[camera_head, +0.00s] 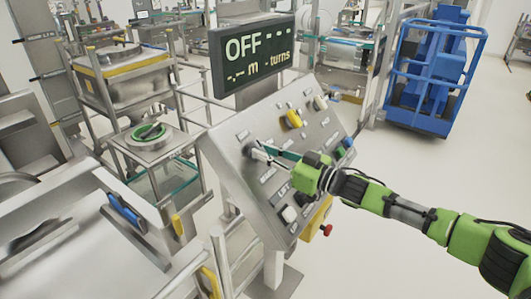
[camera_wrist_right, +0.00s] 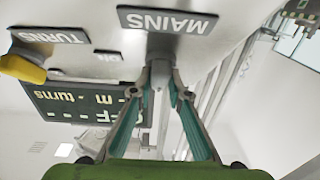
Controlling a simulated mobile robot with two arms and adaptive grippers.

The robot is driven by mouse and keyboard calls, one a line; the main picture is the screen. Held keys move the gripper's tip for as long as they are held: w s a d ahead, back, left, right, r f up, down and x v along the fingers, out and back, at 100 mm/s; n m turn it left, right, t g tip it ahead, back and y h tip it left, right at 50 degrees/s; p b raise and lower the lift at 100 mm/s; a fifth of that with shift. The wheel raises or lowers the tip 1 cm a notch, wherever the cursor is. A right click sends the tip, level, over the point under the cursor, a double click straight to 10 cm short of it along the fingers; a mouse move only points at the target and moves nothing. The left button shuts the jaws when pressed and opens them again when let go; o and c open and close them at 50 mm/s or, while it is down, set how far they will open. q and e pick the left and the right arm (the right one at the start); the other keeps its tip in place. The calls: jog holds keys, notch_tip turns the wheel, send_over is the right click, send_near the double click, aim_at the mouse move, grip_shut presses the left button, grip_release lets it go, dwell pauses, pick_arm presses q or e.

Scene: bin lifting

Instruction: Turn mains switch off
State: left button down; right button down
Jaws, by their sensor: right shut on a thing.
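The mains switch (camera_wrist_right: 161,46) is a grey knob by the MAINS label (camera_wrist_right: 168,20), which appears upside down in the right wrist view. My right gripper (camera_wrist_right: 161,78) is shut on it, its two fingertips pressed on the knob's sides. In the head view my right gripper (camera_head: 260,151) reaches in from the right to the left side of the sloped metal control panel (camera_head: 224,142). The fingers hide most of the switch there. The display (camera_head: 252,55) above the panel reads OFF, with dashes, m and turns. My left gripper is not in view.
A yellow knob (camera_wrist_right: 22,68) sits by the TURNS label (camera_wrist_right: 48,36). A blue lift (camera_head: 433,75) stands behind right. Floor on the right is clear.

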jog(key=c, duration=1.9)
grip_release()
jog(key=v, duration=1.2)
